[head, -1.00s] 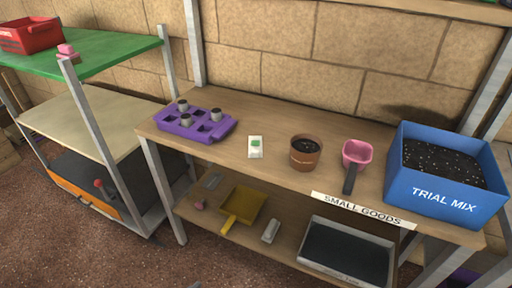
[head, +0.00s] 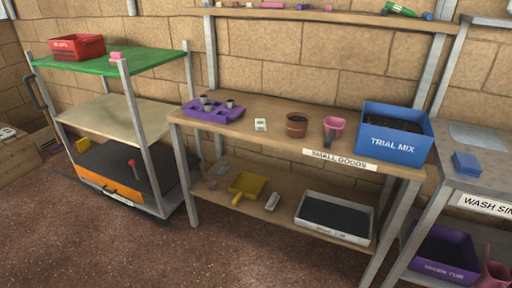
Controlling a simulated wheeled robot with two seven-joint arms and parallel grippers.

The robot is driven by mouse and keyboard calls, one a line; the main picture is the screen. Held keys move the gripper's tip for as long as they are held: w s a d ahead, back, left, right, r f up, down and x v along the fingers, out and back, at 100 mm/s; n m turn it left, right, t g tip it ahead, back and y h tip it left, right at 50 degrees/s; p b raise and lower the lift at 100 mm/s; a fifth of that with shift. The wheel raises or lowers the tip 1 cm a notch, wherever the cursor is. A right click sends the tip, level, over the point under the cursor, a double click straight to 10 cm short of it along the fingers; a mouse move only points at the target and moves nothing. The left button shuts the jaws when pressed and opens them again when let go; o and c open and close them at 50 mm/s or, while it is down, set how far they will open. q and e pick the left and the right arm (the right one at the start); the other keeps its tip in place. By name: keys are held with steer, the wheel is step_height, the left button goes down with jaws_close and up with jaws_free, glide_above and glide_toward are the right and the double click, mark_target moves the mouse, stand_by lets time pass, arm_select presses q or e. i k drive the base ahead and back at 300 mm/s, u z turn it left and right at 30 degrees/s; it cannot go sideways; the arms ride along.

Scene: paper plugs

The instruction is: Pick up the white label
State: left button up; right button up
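A small white card-like piece with a green mark (head: 261,125) lies on the wooden bench top (head: 245,108), between the purple tray and the brown pot. A pale oblong piece (head: 272,201) lies on the shelf below. I cannot tell for sure which of these is the white label. A white "SMALL GOODS" strip (head: 340,160) is fixed along the bench's front edge. Neither of my grippers shows in the head view.
The bench also holds a purple tray with grey plugs (head: 212,112), a brown pot (head: 297,125), a pink scoop (head: 334,127) and a blue "TRIAL MIX" bin (head: 393,138). A green-topped rack (head: 125,58) stands left, a wash stand (head: 480,150) right. Open floor (head: 270,255) lies in front.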

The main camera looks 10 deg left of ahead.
mark_target(260, 123)
steer(key=u, duration=1)
steer(key=i, duration=1.35)
steer(key=z, duration=0.25)
